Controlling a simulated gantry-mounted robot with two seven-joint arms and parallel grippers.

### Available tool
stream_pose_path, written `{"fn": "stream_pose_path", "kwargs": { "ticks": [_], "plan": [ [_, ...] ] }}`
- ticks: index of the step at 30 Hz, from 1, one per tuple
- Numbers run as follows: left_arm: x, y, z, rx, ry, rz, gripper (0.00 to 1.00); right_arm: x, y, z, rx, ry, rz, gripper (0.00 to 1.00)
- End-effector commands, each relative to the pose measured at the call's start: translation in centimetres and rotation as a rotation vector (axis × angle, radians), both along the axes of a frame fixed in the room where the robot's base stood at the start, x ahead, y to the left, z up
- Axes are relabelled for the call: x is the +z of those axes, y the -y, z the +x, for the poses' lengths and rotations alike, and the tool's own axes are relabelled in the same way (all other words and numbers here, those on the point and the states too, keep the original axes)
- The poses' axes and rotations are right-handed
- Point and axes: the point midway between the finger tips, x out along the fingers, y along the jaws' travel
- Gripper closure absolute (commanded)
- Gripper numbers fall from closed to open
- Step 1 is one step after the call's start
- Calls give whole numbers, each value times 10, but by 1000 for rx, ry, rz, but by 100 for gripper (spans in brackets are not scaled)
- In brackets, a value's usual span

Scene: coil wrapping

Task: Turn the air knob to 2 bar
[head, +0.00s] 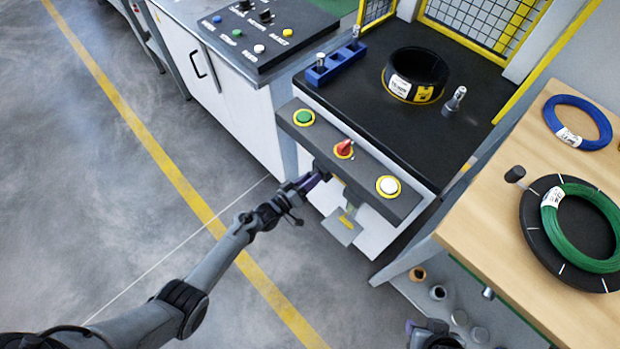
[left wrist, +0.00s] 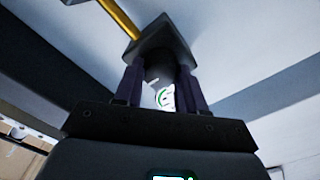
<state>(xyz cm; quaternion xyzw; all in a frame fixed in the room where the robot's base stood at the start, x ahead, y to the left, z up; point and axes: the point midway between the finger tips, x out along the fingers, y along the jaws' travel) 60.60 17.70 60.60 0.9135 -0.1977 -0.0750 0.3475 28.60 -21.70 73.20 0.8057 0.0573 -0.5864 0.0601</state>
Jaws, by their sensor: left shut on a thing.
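My left gripper (head: 316,177) reaches in from the left, just under the front button panel of the machine. In the left wrist view its two dark purple fingers (left wrist: 160,85) are shut on the air knob (left wrist: 156,69), a dark round piece below a dark square regulator body (left wrist: 163,38). A pale gauge face (left wrist: 166,97) with a green mark shows between the fingers, partly covered; its reading cannot be made out. In the head view the knob is hidden by the gripper and panel. A dark part of my right arm (head: 435,335) shows at the bottom edge; its fingers cannot be made out.
A grey pedal-like plate (head: 342,227) sits below. A wooden table (head: 475,238) with coils stands right. The floor left is clear.

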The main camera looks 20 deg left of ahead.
Motion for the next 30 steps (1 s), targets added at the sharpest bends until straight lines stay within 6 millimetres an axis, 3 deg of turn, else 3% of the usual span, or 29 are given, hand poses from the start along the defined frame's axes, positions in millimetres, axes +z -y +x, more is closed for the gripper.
{"fn": "stream_pose_path", "kwargs": {
  "ticks": [21,22,26,30],
  "plan": [
    [-2,0,-1,0,-35,-67,91,1,2,0,6,0,-8,58],
    [-2,0,-1,0,-35,-67,56,1,2,0,5,0,-9,58],
    [-1,0,0,0,-34,-67,36,1,2,0,6,0,-9,58],
    [-1,0,0,0,-32,-67,36,1,2,0,5,0,-9,58]
  ]
}}
